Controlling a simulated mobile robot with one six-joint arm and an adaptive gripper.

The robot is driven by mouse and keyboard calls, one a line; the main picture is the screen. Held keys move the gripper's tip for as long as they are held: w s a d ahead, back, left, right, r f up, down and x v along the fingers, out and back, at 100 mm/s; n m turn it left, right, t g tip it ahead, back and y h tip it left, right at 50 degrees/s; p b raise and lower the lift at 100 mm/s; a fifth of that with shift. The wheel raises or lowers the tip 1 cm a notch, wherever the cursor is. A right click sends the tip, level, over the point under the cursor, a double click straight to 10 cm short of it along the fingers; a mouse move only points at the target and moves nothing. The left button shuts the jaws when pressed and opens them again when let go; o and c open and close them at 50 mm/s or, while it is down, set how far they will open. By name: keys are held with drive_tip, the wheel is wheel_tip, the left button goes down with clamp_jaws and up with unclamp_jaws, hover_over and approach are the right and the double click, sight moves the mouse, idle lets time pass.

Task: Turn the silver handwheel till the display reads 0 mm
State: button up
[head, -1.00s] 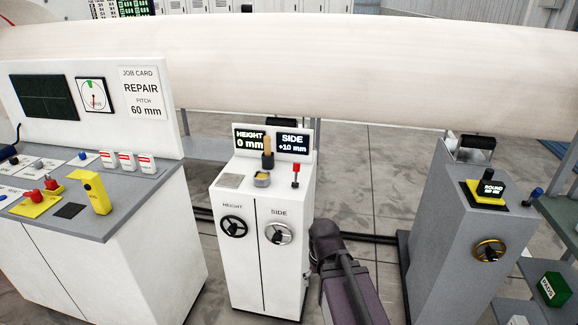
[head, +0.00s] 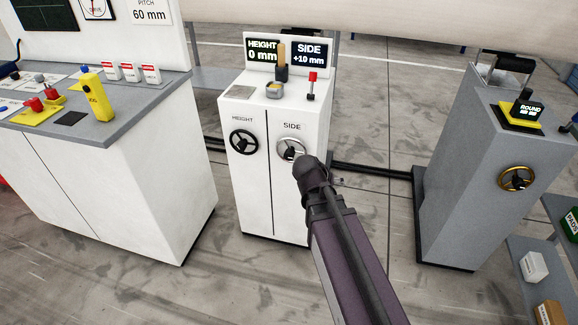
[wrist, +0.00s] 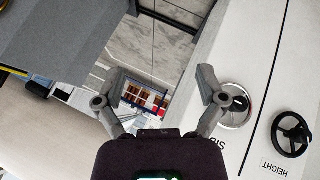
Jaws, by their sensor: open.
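The silver handwheel (head: 291,149) is on the front of the white cabinet, under the label SIDE. The SIDE display (head: 309,54) above it reads +10 mm. My arm's end reaches up to the wheel's lower right in the head view, where the fingers are not clearly seen. In the wrist view my gripper (wrist: 160,76) is open with nothing between its fingers. The silver handwheel (wrist: 238,112) shows there just right of the right finger, which overlaps its edge; contact cannot be told.
A black handwheel (head: 243,142) marked HEIGHT is left of the silver one; the HEIGHT display (head: 262,53) reads 0 mm. A red-topped lever (head: 312,84) stands on the cabinet (head: 250,205). A grey cabinet with a brass handwheel (head: 516,178) is at right, a control desk (head: 110,190) at left.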

drive_tip(key=w+a+f+n+t+h+b, duration=0.1)
drive_tip(key=w+a+f+t+h+b, duration=0.1)
drive_tip(key=w+a+f+t+b, duration=0.45)
drive_tip(key=n+t+y+b, duration=0.2)
drive_tip(key=n+t+b, duration=0.3)
drive_tip(key=b, duration=0.9)
approach(288, 157)
drive_tip(key=s+m, duration=0.1)
drive_tip(key=s, duration=0.1)
drive_tip(key=shift+s+a+f+t, duration=0.2)
drive_tip(key=shift+a+f+t, duration=0.1)
drive_tip(key=shift+a, duration=0.15)
drive_tip(key=shift+w, duration=0.1)
drive_tip(key=x, duration=1.3)
drive_tip(key=shift+w+d, duration=0.25)
drive_tip(key=c, duration=1.1)
